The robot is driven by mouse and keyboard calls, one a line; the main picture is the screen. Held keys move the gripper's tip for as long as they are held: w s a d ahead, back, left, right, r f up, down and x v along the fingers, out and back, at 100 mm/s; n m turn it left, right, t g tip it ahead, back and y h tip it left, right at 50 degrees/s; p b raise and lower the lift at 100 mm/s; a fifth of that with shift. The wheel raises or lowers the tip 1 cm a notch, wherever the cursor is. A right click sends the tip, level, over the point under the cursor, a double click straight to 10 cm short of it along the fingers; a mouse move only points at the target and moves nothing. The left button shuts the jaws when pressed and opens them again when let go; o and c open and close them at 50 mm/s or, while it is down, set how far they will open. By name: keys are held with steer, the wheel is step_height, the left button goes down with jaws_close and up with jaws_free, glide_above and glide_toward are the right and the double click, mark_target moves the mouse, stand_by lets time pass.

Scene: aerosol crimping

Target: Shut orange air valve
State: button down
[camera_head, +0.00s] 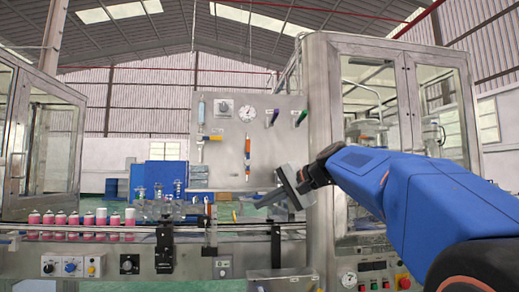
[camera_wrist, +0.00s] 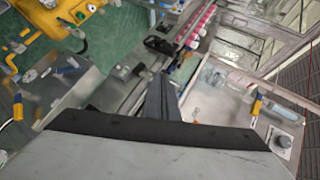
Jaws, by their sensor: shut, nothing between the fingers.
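A steel panel (camera_head: 222,172) stands behind the conveyor. The orange air valve (camera_head: 247,146) is on its lower middle, a slim orange handle that looks upright, in line with its fitting. My gripper (camera_head: 284,190) is in front of the panel's lower right edge, to the right of and lower than the orange valve, apart from it. In the wrist view my gripper (camera_wrist: 163,88) has its dark fingers together and empty. An orange-yellow handle (camera_wrist: 257,105) shows at the right there; I cannot tell which valve it is.
A conveyor (camera_head: 95,227) with pink cans (camera_head: 73,226) runs in front. A glass-doored cabinet (camera_head: 320,75) stands at the right.

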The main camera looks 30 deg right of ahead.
steer(key=w+d+r+m+t+y, duration=0.1)
steer(key=w+d+r+t, duration=0.15)
steer(key=d+r, duration=0.6)
steer(key=w+d+r+m+t+y, duration=0.15)
steer(key=w+d+r, duration=0.35)
steer(key=r, duration=0.6)
glide_toward(248, 153)
steer(key=w+d+r, duration=0.2)
steer(key=w+r, duration=0.1)
steer(key=w, duration=0.1)
steer(key=shift+w+a+f+t, duration=0.1)
steer(key=shift+w+a, duration=0.15)
steer(key=shift+a, duration=0.35)
steer(key=shift+w+a+t, duration=0.1)
steer(key=shift+w+a, duration=0.15)
steer(key=shift+a, duration=0.35)
steer(key=shift+w+a+f+t, duration=0.1)
steer(key=shift+w+a, duration=0.1)
steer(key=shift+a, duration=0.35)
